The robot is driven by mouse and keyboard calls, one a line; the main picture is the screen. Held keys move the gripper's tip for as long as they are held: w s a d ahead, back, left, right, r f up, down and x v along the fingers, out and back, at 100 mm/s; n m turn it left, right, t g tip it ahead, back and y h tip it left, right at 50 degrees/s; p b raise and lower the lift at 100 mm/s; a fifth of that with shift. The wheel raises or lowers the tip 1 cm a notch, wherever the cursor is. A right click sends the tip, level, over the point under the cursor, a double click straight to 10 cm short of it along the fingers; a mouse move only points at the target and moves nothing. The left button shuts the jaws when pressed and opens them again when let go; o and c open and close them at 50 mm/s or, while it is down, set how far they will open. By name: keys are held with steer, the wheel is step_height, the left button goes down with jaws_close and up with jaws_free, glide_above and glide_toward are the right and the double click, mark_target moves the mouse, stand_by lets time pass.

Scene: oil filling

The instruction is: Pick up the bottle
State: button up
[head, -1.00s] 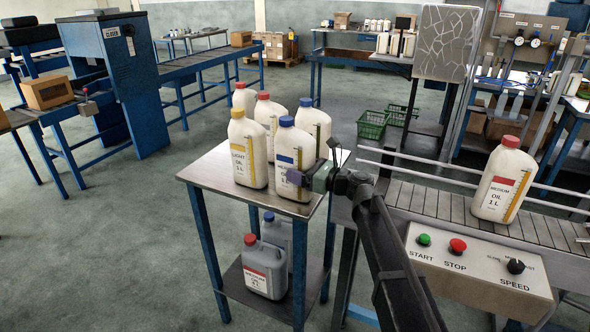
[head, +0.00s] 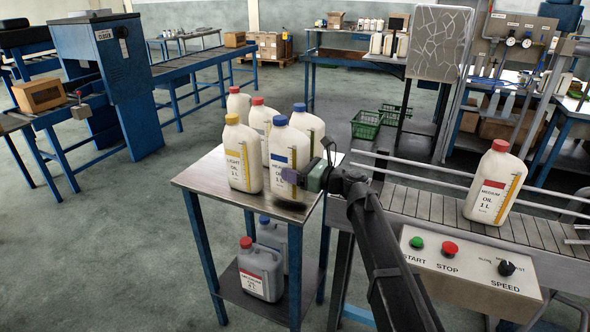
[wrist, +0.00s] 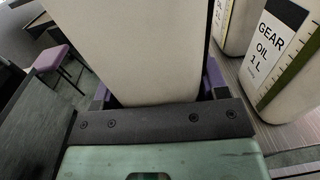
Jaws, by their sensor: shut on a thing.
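A white bottle with a blue cap and blue label (head: 281,157) is at the front right of the small steel-topped table (head: 205,182). My gripper (head: 291,176) is shut on its body from the right. The bottle is upright, its base slightly above the tabletop with a dark shadow below. In the wrist view its plain pale side (wrist: 150,45) fills the middle between purple fingers; its cap and base are out of view there.
A yellow-capped bottle (head: 242,158) stands close left, with several more bottles behind. A gear oil bottle (wrist: 280,55) shows at the right of the wrist view. A red-capped bottle (head: 494,185) stands on the conveyor (head: 430,203) to the right. Grey jugs (head: 261,270) sit on the lower shelf.

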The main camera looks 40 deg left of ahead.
step_height(320, 180, up, 18)
steer(key=p, duration=1.7)
glide_above(295, 133)
steer(key=shift+w+r, duration=0.1)
steer(key=shift+r, duration=0.05)
